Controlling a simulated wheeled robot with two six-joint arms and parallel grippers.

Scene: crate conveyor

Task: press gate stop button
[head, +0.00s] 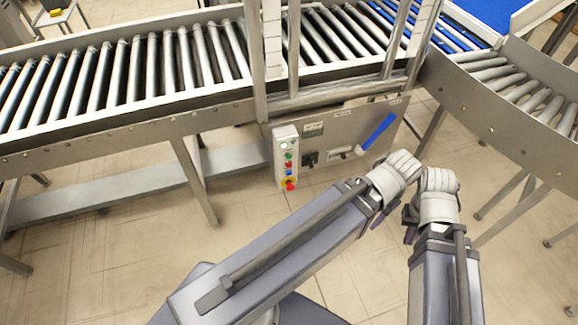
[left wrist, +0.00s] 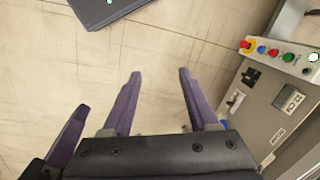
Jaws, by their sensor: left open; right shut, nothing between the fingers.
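A pale control box (head: 285,142) hangs under the conveyor in the head view. It carries a green button (head: 288,156), a red button (head: 289,164), a blue button (head: 289,173) and a red mushroom button on yellow (head: 290,185). The left wrist view shows the red button (left wrist: 273,53) and the mushroom button (left wrist: 247,45) at the upper right. Labels are unreadable, so which one is gate stop is unclear. My left gripper (left wrist: 160,73) is open and empty, apart from the box. My right gripper (head: 409,234) is shut and empty, right of the box; its fingers are partly hidden.
A grey panel (head: 330,130) with a blue lever (head: 377,132) and dark switches sits right of the box. The roller conveyor (head: 120,75) runs above; a curved section (head: 510,85) is at right. Conveyor legs (head: 195,180) stand on the floor.

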